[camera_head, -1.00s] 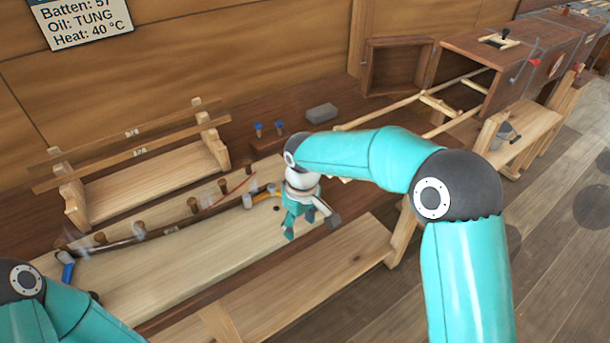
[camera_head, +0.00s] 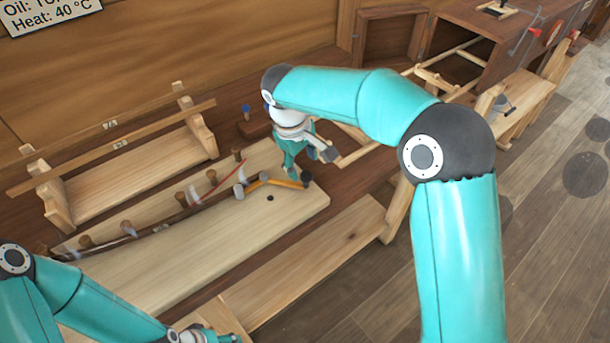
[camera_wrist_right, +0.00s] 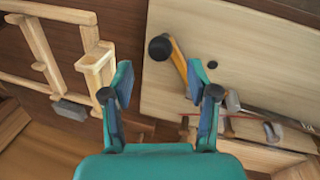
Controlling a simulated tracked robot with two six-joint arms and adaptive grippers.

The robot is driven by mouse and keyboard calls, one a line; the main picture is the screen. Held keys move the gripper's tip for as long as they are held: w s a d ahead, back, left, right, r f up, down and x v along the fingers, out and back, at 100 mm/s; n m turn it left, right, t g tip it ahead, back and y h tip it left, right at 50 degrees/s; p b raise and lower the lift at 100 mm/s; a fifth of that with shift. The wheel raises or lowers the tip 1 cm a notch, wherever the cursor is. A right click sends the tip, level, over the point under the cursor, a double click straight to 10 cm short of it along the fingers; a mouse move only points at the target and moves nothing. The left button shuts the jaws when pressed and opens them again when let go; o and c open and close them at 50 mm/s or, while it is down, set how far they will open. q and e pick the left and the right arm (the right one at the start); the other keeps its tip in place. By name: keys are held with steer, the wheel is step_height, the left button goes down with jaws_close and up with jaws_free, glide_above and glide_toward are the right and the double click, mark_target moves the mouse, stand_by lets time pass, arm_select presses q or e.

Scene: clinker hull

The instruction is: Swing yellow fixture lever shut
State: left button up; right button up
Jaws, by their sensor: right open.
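The yellow lever (camera_head: 282,182) lies on the pale bench board (camera_head: 290,207) at its right end, with a dark knob on its free end. It also shows in the right wrist view (camera_wrist_right: 178,62), beside a dark hole in the board. My right gripper (camera_head: 309,158) is open and empty, just behind the knob end in the head view. In the right wrist view its fingers (camera_wrist_right: 158,84) are spread, with the lever between them in the picture and the knob ahead; I see no clear contact. My left gripper (camera_head: 205,335) is partly cut off at the bottom edge; its jaws are unclear.
A dark bent strip (camera_head: 160,228) runs along the board between several wooden pegs. A wooden rack (camera_head: 140,165) with long battens stands behind on the left. A blue-topped peg (camera_head: 246,110) stands near my right arm. The board's front part is clear.

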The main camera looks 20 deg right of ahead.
mark_target(304, 174)
steer(key=f, duration=0.4)
steer(key=d+f, duration=0.1)
steer(key=f, duration=0.1)
steer(key=shift+w+f+p, duration=0.3)
steer(key=shift+f+p, duration=0.1)
jaws_close()
